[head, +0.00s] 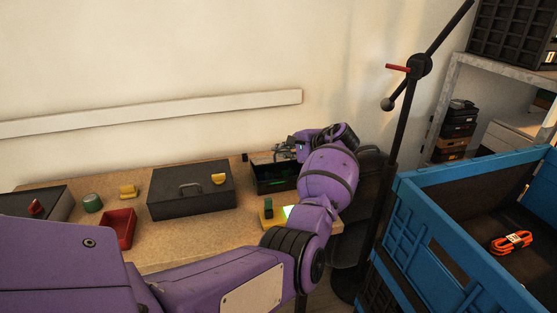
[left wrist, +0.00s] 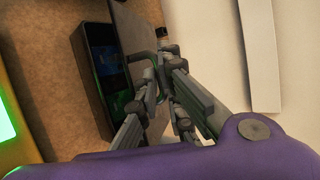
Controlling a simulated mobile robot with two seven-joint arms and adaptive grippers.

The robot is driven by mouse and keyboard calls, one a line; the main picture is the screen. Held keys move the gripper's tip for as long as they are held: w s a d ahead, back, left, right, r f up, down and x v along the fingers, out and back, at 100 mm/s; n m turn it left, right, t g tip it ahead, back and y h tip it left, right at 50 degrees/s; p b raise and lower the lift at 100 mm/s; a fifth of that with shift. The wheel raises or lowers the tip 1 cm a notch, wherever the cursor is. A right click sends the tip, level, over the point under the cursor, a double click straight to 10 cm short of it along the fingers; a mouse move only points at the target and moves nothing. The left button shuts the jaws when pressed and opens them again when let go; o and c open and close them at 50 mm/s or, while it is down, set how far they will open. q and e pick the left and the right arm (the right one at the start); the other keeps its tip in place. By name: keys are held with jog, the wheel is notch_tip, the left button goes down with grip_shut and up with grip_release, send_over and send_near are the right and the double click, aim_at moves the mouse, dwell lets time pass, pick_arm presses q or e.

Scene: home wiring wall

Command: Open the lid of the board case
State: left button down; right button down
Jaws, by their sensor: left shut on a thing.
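The board case (head: 274,186) is a dark open box at the back of the bench, with green showing inside; its dark box also shows in the left wrist view (left wrist: 101,40). Its lid (left wrist: 128,30) stands raised from the box in the left wrist view. My left gripper (head: 287,149) is over the back of the case, and its fingers (left wrist: 160,72) are shut on the lid's handle (left wrist: 160,58). My arm hides the right part of the case in the head view. My right gripper is out of view.
A closed dark case (head: 191,192) with a handle and yellow latch stands left of the board case. A red bin (head: 119,228), green round item (head: 92,203) and yellow block (head: 128,191) sit further left. A black stand (head: 386,185) and blue crate (head: 455,180) are at right.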

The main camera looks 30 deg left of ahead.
pick_arm(q)
jog(key=shift+w+a+r, duration=0.1)
jog(key=shift+a+r, duration=0.25)
jog(key=shift+r, duration=0.35)
jog(key=shift+w+a, duration=0.1)
jog(key=shift+w, duration=0.05)
jog(key=shift+w+a+r, duration=0.25)
jog(key=shift+w+r, duration=0.1)
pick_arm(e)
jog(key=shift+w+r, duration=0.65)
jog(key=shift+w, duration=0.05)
